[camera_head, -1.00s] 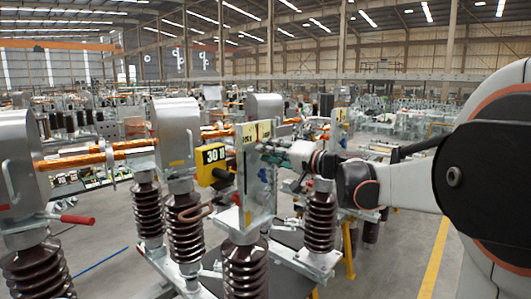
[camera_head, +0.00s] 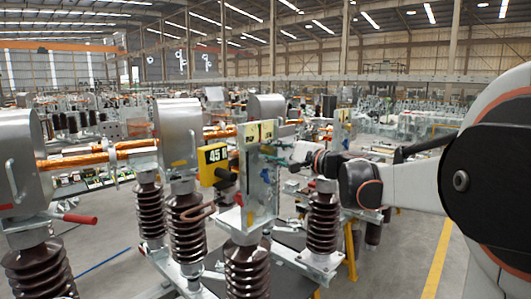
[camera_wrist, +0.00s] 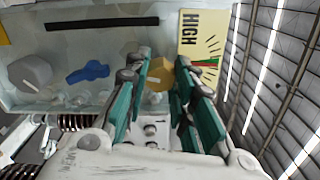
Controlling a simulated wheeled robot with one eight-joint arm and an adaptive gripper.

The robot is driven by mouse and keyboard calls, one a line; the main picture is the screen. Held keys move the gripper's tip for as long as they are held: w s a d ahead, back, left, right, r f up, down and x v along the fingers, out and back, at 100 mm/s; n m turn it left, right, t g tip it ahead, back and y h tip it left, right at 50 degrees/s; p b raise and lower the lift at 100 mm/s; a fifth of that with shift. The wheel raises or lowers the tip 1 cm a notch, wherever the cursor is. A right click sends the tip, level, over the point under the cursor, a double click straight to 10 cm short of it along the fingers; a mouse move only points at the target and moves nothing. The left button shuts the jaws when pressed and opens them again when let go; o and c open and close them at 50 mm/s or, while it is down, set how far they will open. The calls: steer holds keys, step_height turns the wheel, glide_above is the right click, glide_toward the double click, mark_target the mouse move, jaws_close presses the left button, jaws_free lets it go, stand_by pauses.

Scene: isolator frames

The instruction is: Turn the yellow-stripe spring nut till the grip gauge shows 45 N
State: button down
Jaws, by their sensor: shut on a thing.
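The grip gauge (camera_head: 214,164) is a yellow box with a dark display that reads 45 N, beside the upright pale panel (camera_head: 258,180). The spring nut (camera_wrist: 160,73) is a yellowish knob on the panel in the wrist view, between my gripper's fingers. My gripper (camera_wrist: 164,88) has green finger pads and is shut on the nut. In the head view my gripper (camera_head: 278,155) reaches the panel from the right, and the nut is hidden there. The nut's stripe is hard to make out.
A label reading HIGH with a coloured fan scale (camera_wrist: 205,50) sits right of the nut. A blue handle (camera_wrist: 88,73) and a grey knob (camera_wrist: 30,73) are to its left. Brown ribbed insulators (camera_head: 185,225) and a red-handled lever (camera_head: 78,218) stand around the panel.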

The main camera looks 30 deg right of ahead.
steer(key=shift+m, duration=0.4)
steer(key=shift+f, duration=0.1)
steer(key=c, duration=1.4)
jaws_free()
steer(key=shift+o, duration=0.2)
